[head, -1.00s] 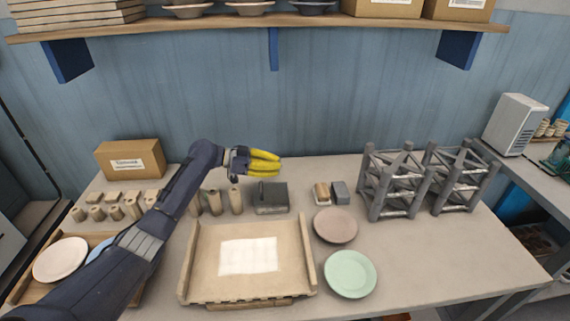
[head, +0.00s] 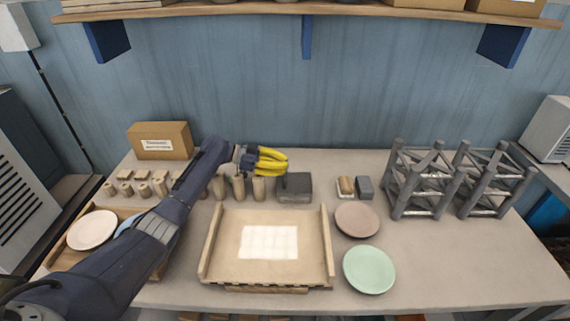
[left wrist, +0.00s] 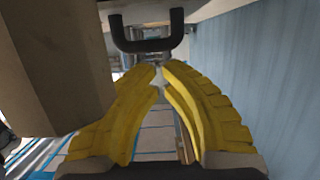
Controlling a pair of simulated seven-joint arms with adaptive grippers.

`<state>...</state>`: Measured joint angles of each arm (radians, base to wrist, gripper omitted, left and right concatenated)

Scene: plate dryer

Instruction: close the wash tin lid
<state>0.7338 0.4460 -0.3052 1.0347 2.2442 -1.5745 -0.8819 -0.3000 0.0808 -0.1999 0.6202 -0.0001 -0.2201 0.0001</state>
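The wash tin (head: 295,188) is a small dark grey box at the back middle of the table. How its lid stands is too small to tell in the head view. My left gripper (head: 286,162) is just above and left of the tin, its yellow fingers pointing right. In the left wrist view the fingertips (left wrist: 159,70) nearly meet, with nothing held between them. A dark U-shaped handle (left wrist: 147,45) lies just beyond the tips; I cannot tell for sure that it belongs to the tin. My right gripper is not in view.
Several beige cups (head: 238,188) stand left of the tin. A sponge (head: 346,185) and a grey block (head: 365,188) lie to its right. A wide beige tray (head: 222,270), a brownish plate (head: 357,220), a green plate (head: 369,270) and grey racks (head: 420,180) fill the table.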

